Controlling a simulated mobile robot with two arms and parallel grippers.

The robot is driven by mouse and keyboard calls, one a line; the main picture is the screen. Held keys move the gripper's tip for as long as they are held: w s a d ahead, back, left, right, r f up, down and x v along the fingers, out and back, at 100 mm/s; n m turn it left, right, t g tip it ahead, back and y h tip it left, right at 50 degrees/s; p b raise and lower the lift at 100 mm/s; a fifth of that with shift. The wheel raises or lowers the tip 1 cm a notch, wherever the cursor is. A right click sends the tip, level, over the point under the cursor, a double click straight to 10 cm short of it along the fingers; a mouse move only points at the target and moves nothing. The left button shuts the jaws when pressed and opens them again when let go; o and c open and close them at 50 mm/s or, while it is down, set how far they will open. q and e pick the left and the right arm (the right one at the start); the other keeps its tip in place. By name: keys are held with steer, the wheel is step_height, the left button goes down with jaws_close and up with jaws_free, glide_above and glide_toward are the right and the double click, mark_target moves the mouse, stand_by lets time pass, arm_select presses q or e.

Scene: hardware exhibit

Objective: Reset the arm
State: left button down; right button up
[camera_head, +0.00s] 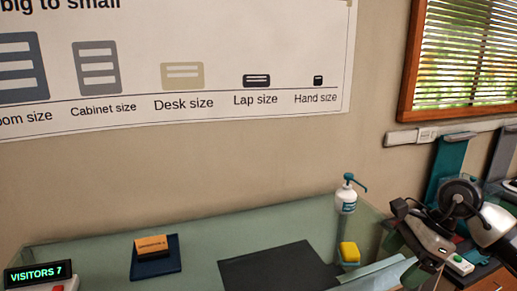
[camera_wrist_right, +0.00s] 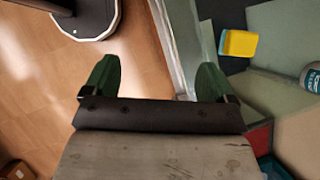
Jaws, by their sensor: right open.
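My right arm reaches in from the right in the head view, with its right gripper (camera_head: 416,268) low, by the right end of the glass-topped table. In the right wrist view my right gripper (camera_wrist_right: 158,65) shows two green fingers spread wide apart. Nothing is held between them; the wooden floor and the table edge lie behind the gap. In the head view the fingertips are small and partly hidden by the wrist. My left gripper is in neither view.
A yellow sponge (camera_head: 349,252) and a pump bottle (camera_head: 346,198) stand near the arm, left of it. A dark mat (camera_head: 275,268), a blue tray (camera_head: 155,268) with a wooden block (camera_head: 151,244) and a visitor counter (camera_head: 38,273) are farther left. A teal stand (camera_head: 447,165) is behind the arm.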

steer(key=a+r+m+t+y, duration=0.3)
steer(key=a+m+t+y, duration=0.5)
steer(key=a+m+y, duration=0.75)
steer(key=s+d+f+m+t+h, duration=0.2)
steer(key=d+f+m+t+h, duration=0.3)
steer(key=m+h, duration=0.65)
steer(key=s+d+f+m+t+h, duration=0.25)
steer(key=f+m+h, duration=0.6)
steer(key=m, duration=0.65)
steer(key=s+f+m+g, duration=0.5)
steer(key=s+f+g, duration=0.15)
steer(key=s, duration=0.35)
steer(key=s+f+m+g, duration=0.55)
steer(key=s+f, duration=0.25)
steer(key=s, duration=0.3)
step_height(320, 180, down, 26)
steer(key=n+g+b, duration=0.1)
steer(key=g, duration=0.1)
arm_select(q)
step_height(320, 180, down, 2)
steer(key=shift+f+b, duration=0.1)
steer(key=shift+b, duration=0.45)
arm_select(e)
steer(key=s+d+f+g+h, duration=0.1)
steer(key=s+d+f, duration=0.1)
steer(key=s+f, duration=1.3)
step_height(320, 180, down, 2)
steer(key=shift+s+d+f, duration=0.1)
steer(key=shift+s+d, duration=0.25)
